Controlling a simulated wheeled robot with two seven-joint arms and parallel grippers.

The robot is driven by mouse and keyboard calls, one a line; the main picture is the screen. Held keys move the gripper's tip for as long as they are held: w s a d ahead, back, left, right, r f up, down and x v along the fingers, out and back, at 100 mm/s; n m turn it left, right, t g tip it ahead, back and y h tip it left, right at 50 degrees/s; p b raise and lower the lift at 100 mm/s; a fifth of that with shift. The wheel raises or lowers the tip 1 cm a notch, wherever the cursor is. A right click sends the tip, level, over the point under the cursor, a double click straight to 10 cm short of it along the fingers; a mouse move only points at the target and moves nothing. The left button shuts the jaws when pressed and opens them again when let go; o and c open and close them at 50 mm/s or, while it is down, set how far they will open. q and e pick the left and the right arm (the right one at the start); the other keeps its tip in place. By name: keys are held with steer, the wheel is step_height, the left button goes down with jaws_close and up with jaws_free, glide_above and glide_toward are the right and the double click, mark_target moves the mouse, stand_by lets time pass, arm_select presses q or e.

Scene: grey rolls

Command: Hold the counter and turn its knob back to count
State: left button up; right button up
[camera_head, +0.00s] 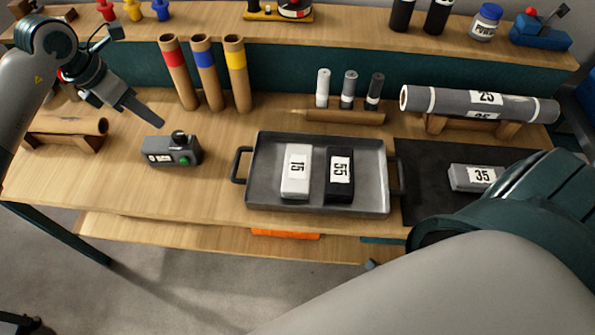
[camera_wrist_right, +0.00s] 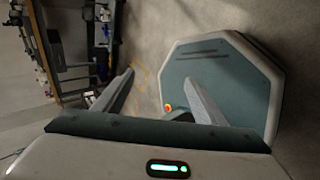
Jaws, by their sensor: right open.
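The counter (camera_head: 161,147) is a small grey box on the bench, left of the tray in the head view. It has a black knob (camera_head: 179,137) on top, a green button (camera_head: 184,160) and a small white number display (camera_head: 158,158) on its front. My left gripper (camera_head: 158,122) is above and behind the counter, apart from it, with its fingers pointing down to the right. The fingers overlap, so their gap cannot be seen. My right gripper (camera_wrist_right: 160,82) is open and empty in the right wrist view, over the floor, away from the counter.
A grey tray (camera_head: 262,185) holds a white block (camera_head: 296,170) and a black block (camera_head: 340,175). Several cardboard tubes (camera_head: 205,75) stand behind the counter. A tube on a wooden cradle (camera_head: 65,140) lies left. A dark mat (camera_head: 420,160) holds a grey block (camera_head: 470,178). Bench space before the counter is clear.

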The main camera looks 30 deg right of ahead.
mark_target(169, 145)
steer(key=w+a+r+n+t+y, duration=0.1)
steer(key=w+a+r+n, duration=0.15)
steer(key=r, duration=0.45)
steer(key=w+a+r+n+y, duration=0.1)
steer(key=w+a+r+n, duration=0.15)
steer(key=r, duration=0.55)
steer(key=w+a+r+n+t+y, duration=0.2)
steer(key=w+r+n+t+y, duration=0.55)
steer(key=w+r, duration=2.75)
steer(key=w+d+f+n+g+h, duration=0.1)
steer(key=w+d+f+g+h, duration=0.1)
steer(key=f, duration=0.7)
steer(key=w+d+f+n+g+h, duration=0.2)
steer(key=f+h, duration=0.3)
steer(key=f, duration=0.4)
steer(key=shift+w+d+f, duration=0.15)
steer(key=shift+w+d, duration=0.45)
steer(key=shift+w, duration=0.05)
steer(key=shift+a+n+g, duration=0.1)
steer(key=shift+n+g, duration=0.15)
steer(key=x, duration=1.7)
steer(key=shift+w, duration=0.1)
